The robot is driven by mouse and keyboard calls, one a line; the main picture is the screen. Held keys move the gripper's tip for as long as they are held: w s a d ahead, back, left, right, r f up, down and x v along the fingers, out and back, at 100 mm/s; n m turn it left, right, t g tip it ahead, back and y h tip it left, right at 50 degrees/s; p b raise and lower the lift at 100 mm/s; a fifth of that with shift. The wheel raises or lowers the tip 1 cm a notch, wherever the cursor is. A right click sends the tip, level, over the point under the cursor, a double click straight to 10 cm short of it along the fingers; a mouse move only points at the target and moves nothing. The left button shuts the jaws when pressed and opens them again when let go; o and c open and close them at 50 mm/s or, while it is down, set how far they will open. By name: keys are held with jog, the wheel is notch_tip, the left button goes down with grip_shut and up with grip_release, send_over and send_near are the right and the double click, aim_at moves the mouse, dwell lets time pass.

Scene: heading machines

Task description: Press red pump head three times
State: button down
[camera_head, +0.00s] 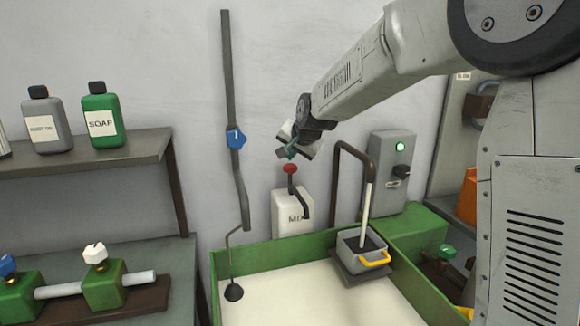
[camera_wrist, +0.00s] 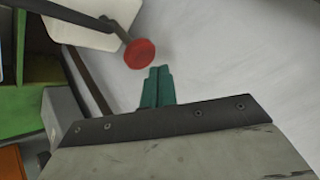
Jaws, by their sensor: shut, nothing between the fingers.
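My gripper (camera_head: 285,153) is above the pump head in the head view. Its teal fingers (camera_wrist: 158,72) are together and empty. A small gap shows between the fingertips and the pump head in the wrist view.
A green-walled basin (camera_head: 300,250) lies below the dispenser. A dark curved pipe (camera_head: 360,152) and a grey bucket (camera_head: 361,247) with a yellow handle stand right of it. A blue valve (camera_head: 236,138) sits on the pipe at left. Bottles, including green soap (camera_head: 102,118), stand on the left shelf.

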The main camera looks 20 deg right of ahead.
aim_at(290, 166)
jog(key=shift+f, duration=0.15)
jog(key=shift+f, duration=0.3)
jog(key=shift+f, duration=1.25)
dwell(1.3)
dwell(0.3)
jog(key=shift+r, duration=1.65)
jog(key=shift+r, duration=2.55)
